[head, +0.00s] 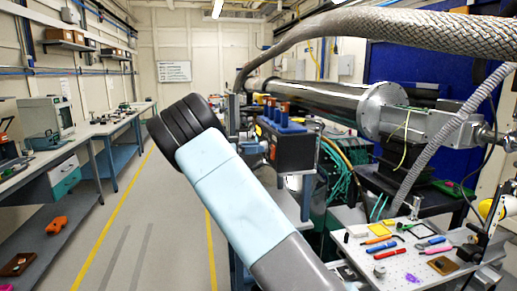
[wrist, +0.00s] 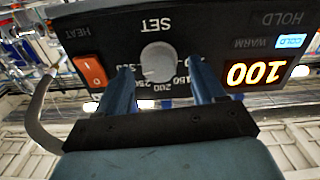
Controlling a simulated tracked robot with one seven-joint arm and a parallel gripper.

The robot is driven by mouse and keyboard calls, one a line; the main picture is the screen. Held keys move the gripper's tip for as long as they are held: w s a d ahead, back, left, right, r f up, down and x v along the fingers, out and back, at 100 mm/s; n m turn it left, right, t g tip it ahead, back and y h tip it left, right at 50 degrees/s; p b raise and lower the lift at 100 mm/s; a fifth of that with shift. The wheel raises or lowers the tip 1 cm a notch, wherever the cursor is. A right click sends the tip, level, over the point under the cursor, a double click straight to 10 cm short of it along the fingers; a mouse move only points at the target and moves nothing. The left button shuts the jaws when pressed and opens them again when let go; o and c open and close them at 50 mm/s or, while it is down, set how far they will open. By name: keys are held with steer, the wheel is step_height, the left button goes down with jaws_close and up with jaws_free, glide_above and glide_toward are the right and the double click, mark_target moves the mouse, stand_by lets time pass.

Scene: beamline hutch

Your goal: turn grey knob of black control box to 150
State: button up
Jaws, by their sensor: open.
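The black control box (wrist: 215,38) appears upside down in the wrist view. Its round grey knob (wrist: 159,62) sits in the middle of the panel, next to the label SET and scale numbers, some hidden by my fingers. The knob's pointer cannot be made out. The orange display (wrist: 256,73) reads 100 and the COLD lamp (wrist: 290,41) is lit blue. My gripper (wrist: 161,67) is open, with one blue finger on each side of the knob. Gaps show between the fingers and the knob. I cannot pick out the control box or gripper in the head view.
An orange rocker switch (wrist: 90,71) sits on the panel beside the knob. In the head view, a perforated table (head: 400,272) with several tools stands at right, below a large steel pipe (head: 320,97). Workbenches line the left wall. The floor aisle (head: 165,225) is clear.

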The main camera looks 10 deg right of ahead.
steer(key=shift+d, duration=0.7)
steer(key=shift+c, duration=0.2)
